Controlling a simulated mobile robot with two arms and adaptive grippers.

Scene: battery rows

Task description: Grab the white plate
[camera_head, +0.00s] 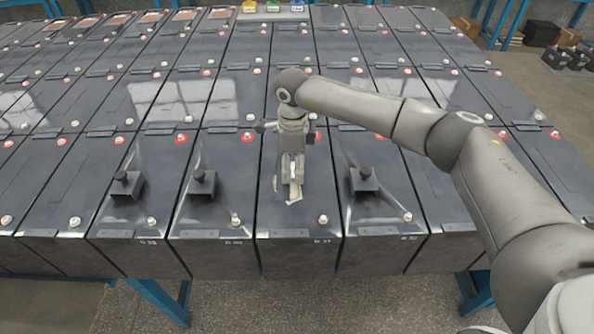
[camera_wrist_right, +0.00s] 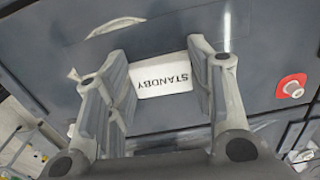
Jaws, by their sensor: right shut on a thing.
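The white plate (camera_wrist_right: 163,75) carries the word STANDBY, upside down in the right wrist view. It sits between the two fingers of my right gripper (camera_wrist_right: 160,95), which is shut on it. In the head view my right gripper (camera_head: 293,185) points down over the front-row battery (camera_head: 290,220) marked 31. The plate is mostly hidden by the gripper there. My left gripper is in neither view.
Rows of dark batteries with red and white terminals fill the bench. A tray (camera_head: 290,14) with coloured items lies at the back. Boxes (camera_head: 567,55) stand at the far right.

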